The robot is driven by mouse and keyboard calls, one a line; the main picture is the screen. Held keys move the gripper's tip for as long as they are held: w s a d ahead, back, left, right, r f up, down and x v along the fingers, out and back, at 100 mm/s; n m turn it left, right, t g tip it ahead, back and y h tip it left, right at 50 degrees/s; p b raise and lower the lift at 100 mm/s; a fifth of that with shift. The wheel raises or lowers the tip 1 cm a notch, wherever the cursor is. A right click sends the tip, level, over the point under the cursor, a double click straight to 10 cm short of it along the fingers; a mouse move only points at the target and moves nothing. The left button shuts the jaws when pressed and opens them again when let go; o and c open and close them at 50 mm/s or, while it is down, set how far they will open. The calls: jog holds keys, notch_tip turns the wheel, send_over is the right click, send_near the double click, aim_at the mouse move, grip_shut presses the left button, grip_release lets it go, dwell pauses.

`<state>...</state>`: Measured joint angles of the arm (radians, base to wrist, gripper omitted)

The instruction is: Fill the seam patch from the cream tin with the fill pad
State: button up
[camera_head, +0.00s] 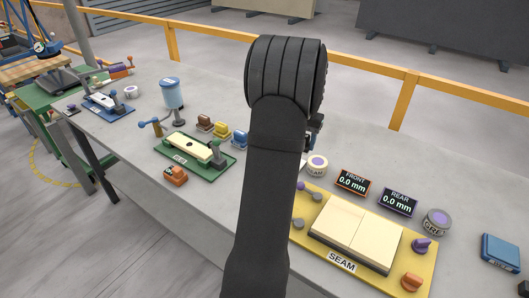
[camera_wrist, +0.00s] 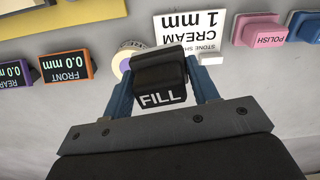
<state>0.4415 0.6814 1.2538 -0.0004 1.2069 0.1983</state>
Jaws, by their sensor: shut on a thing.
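In the wrist view my gripper (camera_wrist: 160,88) is shut on the black fill pad (camera_wrist: 160,78), marked FILL, between its two blue fingers. The pad hides part of a pale round tin (camera_wrist: 123,66) with a purple top. The same tin (camera_head: 317,166) stands behind the seam board in the head view, where its label is only partly legible. The yellow seam board (camera_head: 301,240) carries two cream slabs (camera_head: 358,232) side by side, with a seam between them. My arm hides the gripper and pad in the head view. I cannot tell whether pad and tin touch.
A white card (camera_wrist: 186,30) reads CREAM 1 mm. The FRONT (camera_head: 353,183) and REAR (camera_head: 398,201) displays read 0.0 mm. A grey tin (camera_head: 437,221) stands right. A pink polish block (camera_wrist: 261,32) is nearby. A green board (camera_head: 222,163) lies left of my arm.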

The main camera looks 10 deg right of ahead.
jog(key=s+d+r+m, duration=0.1)
jog(key=d+r+m, duration=0.1)
jog(key=d, duration=0.4)
jog(key=shift+s+d+f, duration=0.1)
jog(key=shift+f, duration=1.45)
jog(key=shift+s+d+f, duration=0.1)
jog(key=shift+f, duration=1.45)
jog(key=shift+f, duration=0.65)
notch_tip(320, 180, up, 7)
dwell(0.7)
